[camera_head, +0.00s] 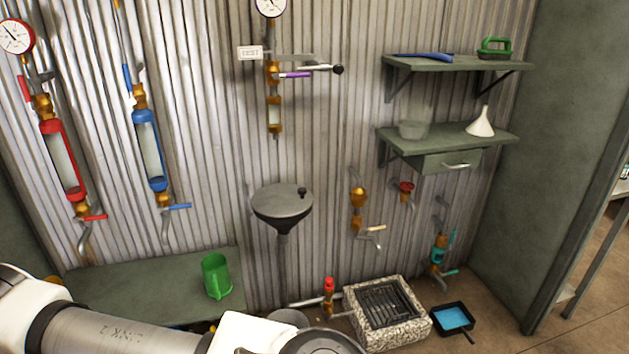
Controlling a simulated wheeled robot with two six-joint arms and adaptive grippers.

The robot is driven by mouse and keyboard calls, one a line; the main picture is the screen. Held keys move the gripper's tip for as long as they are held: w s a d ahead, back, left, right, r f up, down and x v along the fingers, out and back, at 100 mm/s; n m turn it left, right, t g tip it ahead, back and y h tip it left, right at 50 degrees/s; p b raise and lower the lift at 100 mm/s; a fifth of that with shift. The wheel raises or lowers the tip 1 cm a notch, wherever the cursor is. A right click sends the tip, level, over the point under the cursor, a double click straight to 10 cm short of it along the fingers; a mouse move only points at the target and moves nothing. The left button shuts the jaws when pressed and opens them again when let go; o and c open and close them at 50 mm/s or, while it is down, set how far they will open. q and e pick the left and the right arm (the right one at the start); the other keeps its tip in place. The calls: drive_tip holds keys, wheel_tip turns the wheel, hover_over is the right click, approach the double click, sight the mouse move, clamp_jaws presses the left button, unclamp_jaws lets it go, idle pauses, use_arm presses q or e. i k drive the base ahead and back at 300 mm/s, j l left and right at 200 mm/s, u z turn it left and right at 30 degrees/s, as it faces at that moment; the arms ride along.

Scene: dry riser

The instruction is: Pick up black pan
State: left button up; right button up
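The black pan (467,336) is a small square dark tray on the floor at the lower right. Something flat and blue, perhaps liquid, fills its inside. A short handle sticks out at its lower right corner. It sits to the right of a stone-edged floor drain (411,339). The whole pan shows and nothing covers it. A white and grey link of my arm comes in from the left along the bottom edge, well apart from the pan. Neither of my grippers can be seen.
A green bench (130,290) holds a green jug (216,276). A grey funnel basin (282,205) and several pipes with valves line the corrugated wall. A teal-handled tap (438,254) is above the pan. Brown floor right of the pan is clear, up to a green wall edge.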

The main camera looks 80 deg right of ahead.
sight(453, 317)
drive_tip(key=k+z, duration=0.1)
drive_tip(key=z, duration=3.75)
